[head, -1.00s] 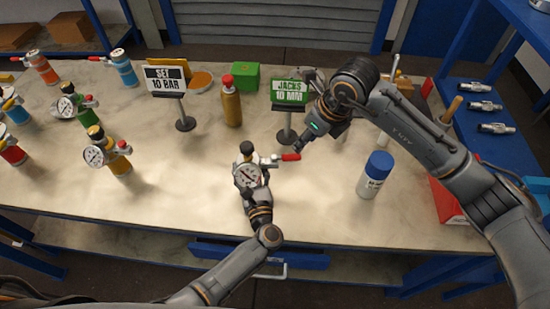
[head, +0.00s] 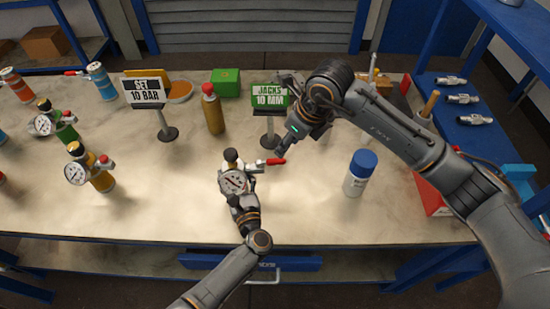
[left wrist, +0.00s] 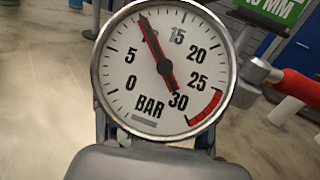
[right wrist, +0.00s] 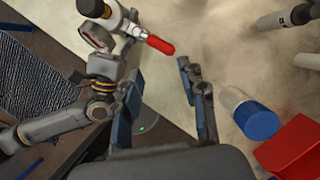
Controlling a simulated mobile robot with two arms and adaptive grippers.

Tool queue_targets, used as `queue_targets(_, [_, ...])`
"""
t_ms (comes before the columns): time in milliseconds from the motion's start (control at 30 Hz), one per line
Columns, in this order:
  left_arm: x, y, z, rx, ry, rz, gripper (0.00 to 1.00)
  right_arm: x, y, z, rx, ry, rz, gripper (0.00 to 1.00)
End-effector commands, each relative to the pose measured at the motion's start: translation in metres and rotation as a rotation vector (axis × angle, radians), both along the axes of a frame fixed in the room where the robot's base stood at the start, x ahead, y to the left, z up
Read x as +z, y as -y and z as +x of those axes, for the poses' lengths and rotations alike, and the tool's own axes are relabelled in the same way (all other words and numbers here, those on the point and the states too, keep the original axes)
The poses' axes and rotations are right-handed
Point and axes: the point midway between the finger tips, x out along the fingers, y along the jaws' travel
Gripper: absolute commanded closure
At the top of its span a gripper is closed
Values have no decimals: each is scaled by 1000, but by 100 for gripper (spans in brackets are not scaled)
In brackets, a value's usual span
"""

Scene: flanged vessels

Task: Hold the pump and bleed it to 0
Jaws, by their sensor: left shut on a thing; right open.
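The pump is a small white-grey body with a round dial gauge (head: 233,182), a dark top knob (head: 231,155) and a red-tipped lever (head: 275,162). It stands at the front middle of the bench. My left gripper (head: 239,202) is shut on it from the front, its fingers mostly hidden behind the gauge. In the left wrist view the dial (left wrist: 160,70) fills the middle, with its red needle at about 10 bar. My right gripper (head: 284,150) is open and empty, close to the red lever. In the right wrist view the lever (right wrist: 160,45) lies beyond the parted fingers (right wrist: 160,92).
A blue-capped white bottle (head: 359,173) stands right of the pump. Signs "SET 10 BAR" (head: 147,92) and "JACKS 10 MM" (head: 270,98) stand behind, with an orange bottle (head: 212,110) between. Several gauge-topped vessels, including a yellow one (head: 97,175), stand at left.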

Motion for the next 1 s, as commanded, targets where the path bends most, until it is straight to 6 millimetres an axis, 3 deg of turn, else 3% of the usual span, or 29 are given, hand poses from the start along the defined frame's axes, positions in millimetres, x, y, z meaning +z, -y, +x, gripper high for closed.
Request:
queue_targets(167, [0,0,0,-1,0,0,92,0,-33,-9,152,0,-108,58])
queue_targets(400, [0,0,0,-1,0,0,92,2,-74,-22,470,25,-448,58])
queue_targets(600, [0,0,0,0,0,0,92,13,-80,-18,613,53,-695,58])
queue_targets(767, [0,0,0,0,0,0,92,16,-78,-15,650,60,-781,58])
queue_targets(1000, [0,0,0,0,0,0,92,-11,-66,-7,652,55,-790,58])
